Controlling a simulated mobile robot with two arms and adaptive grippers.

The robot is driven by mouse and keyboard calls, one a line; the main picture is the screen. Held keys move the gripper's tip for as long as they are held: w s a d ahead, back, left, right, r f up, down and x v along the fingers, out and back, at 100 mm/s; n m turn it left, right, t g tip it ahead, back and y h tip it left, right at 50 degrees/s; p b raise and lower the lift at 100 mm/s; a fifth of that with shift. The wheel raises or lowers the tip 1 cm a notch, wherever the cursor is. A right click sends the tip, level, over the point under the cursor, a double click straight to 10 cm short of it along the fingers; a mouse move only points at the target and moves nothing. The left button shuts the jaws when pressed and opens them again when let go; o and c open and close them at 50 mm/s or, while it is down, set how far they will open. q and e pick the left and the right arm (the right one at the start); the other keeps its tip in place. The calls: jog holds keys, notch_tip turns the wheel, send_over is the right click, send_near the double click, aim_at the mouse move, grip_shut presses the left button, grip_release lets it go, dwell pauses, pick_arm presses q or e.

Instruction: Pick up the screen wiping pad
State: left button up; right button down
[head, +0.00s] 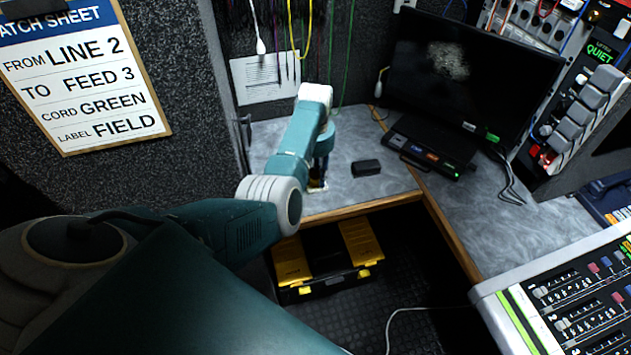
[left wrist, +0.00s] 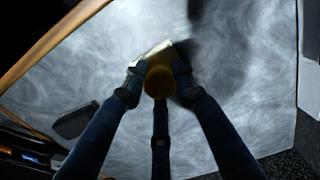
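The screen wiping pad shows in the left wrist view as a pale flat pad with a round yellow knob (left wrist: 159,82) on it. In the head view a pale edge of the pad (head: 317,188) shows on the grey counter, near its front edge. My left gripper (left wrist: 158,80) points down at the counter, with its fingers close around the yellow knob on both sides and a third finger below it in the picture. The fingers appear to be closed on it. In the head view my left gripper (head: 318,176) is partly hidden by its own wrist. My right gripper is not in view.
A small black box (head: 366,167) lies on the counter to the right of the pad. A dark monitor (head: 470,75) and a black button panel (head: 430,146) stand further right. A black and yellow toolbox (head: 325,262) is on the floor below. Cables hang at the back.

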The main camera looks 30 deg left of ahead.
aim_at(316, 174)
pick_arm(q)
jog(key=shift+c, duration=1)
jog(key=shift+r, duration=0.1)
notch_tip(316, 174, up, 10)
jog(key=shift+f, duration=0.1)
